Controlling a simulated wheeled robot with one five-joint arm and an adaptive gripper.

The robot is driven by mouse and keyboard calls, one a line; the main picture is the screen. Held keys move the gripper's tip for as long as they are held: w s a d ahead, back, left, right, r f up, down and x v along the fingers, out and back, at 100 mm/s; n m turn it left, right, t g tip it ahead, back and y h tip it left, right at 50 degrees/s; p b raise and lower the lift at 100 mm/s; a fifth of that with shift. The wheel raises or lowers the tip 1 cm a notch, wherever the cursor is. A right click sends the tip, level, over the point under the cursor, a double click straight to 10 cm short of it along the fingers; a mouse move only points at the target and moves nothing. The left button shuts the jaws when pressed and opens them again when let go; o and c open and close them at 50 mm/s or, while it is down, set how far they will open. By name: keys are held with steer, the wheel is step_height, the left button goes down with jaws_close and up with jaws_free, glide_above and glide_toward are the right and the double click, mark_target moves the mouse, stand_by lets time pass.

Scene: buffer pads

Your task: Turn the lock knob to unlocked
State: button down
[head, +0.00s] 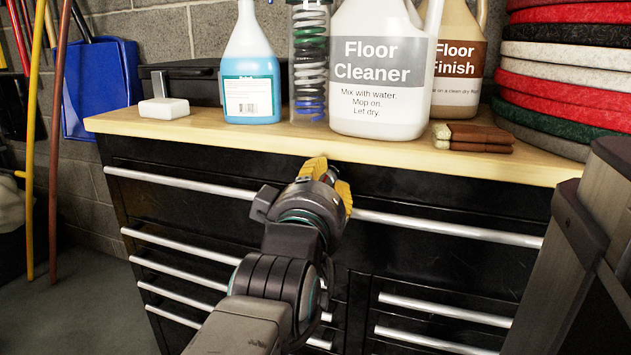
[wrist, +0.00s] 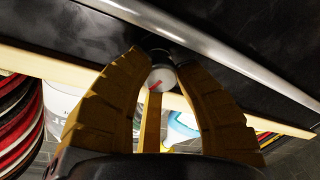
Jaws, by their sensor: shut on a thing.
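The lock knob (wrist: 161,79) shows in the wrist view as a small round part with a pale face and a red mark, set on a dark collar on the black cabinet front. My gripper (wrist: 160,68) has its yellow fingers closed around the knob. In the head view, my gripper (head: 330,178) reaches the cabinet front just below the wooden top, and its fingers and wrist hide most of the knob. I cannot tell from the red mark which position the lock is in.
The black cabinet (head: 200,215) has several drawers with long silver handles (head: 445,229) beside my gripper. On its wooden top (head: 240,137) stand a blue spray bottle (head: 251,65), a floor cleaner jug (head: 378,75) and stacked pads (head: 565,75). Poles (head: 55,150) lean at left.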

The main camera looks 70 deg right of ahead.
steer(key=shift+r, duration=0.15)
steer(key=shift+n, duration=0.8)
steer(key=shift+r, duration=0.1)
steer(key=c, duration=1.2)
jaws_free()
steer(key=shift+o, duration=0.2)
steer(key=shift+a, duration=0.1)
steer(key=s+a, duration=0.1)
steer(key=a, duration=1)
steer(key=shift+s+a, duration=0.3)
steer(key=shift+s, duration=0.05)
